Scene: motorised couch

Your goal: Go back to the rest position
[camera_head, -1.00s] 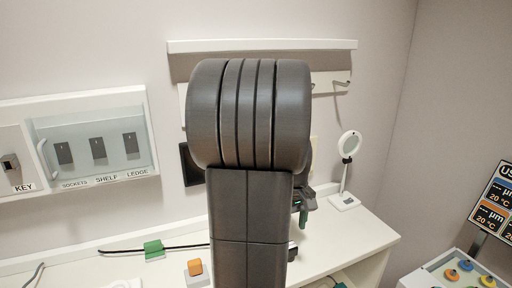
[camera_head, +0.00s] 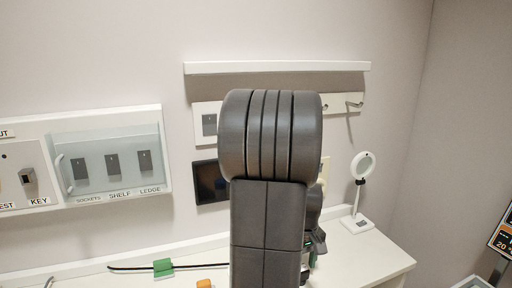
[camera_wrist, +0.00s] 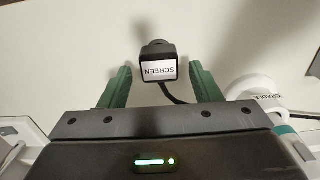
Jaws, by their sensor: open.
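My gripper shows in the wrist view (camera_wrist: 160,88) with its two green fingers apart. A black plug or connector with a white SCREEN label (camera_wrist: 159,70) appears between and beyond the fingertips, with a dark cable running from it; I cannot tell its distance from the fingers. In the head view my dark arm stands upright in the middle and hides most of the gripper; a small part of the gripper (camera_head: 313,243) shows at the arm's right side above the white counter (camera_head: 375,257).
A wall panel with switches labelled SOCKETS, SHELF and LEDGE (camera_head: 112,165) is at left. A shelf (camera_head: 280,67) and hooks (camera_head: 354,104) are above. A ring lamp (camera_head: 362,165) stands on the counter at right. A green clip (camera_head: 163,268) holds a black cable. A CRADLE-labelled white part (camera_wrist: 256,90) lies right.

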